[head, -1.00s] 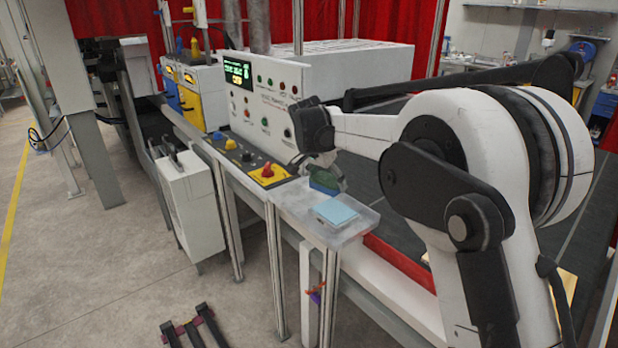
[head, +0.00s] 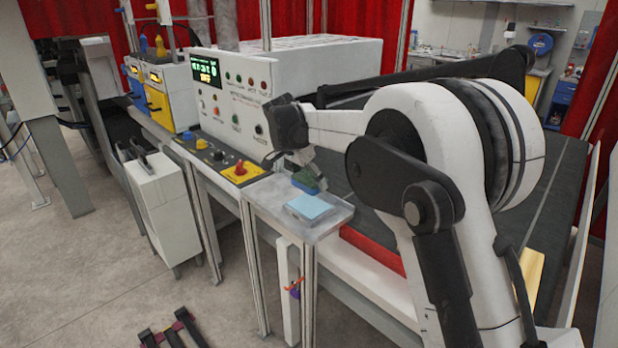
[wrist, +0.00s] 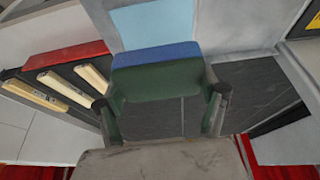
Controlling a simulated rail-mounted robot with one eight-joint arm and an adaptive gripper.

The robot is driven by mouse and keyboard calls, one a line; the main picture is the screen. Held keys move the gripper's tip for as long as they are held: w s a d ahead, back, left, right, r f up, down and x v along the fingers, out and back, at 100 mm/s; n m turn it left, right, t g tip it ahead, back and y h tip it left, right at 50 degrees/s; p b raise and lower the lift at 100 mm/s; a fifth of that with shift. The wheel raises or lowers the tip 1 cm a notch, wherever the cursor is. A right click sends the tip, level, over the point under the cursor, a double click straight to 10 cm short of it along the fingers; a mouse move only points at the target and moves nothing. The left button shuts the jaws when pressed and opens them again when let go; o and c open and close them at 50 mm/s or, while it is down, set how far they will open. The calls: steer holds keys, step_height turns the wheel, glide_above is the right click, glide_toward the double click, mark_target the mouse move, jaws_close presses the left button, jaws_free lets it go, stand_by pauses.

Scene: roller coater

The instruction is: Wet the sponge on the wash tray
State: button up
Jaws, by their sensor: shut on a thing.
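My gripper (wrist: 162,97) is shut on the sponge (wrist: 157,80), with one finger at each side of it. The sponge has a dark green body and a blue far face. In the head view the sponge (head: 306,180) is behind the wash tray (head: 309,207), close to it. The wash tray is a small light blue square on a grey shelf (head: 270,207). In the wrist view the light blue tray (wrist: 152,22) shows beyond the sponge. I cannot tell whether the sponge touches the shelf.
A control panel (head: 235,110) with buttons stands behind the shelf, and a red knob on a yellow plate (head: 241,172) is left of it. The dark conveyor (head: 395,190) runs on the right. In the wrist view several pale bars (wrist: 62,88) lie at the left.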

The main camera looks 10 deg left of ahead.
mark_target(312, 203)
steer(key=shift+f+b, duration=1.7)
steer(key=shift+f, duration=1.15)
steer(key=shift+f+b, duration=0.3)
steer(key=shift+f, duration=0.15)
steer(key=shift+r+p, duration=1.5)
steer(key=shift+r, duration=2.05)
steer(key=shift+c, duration=0.2)
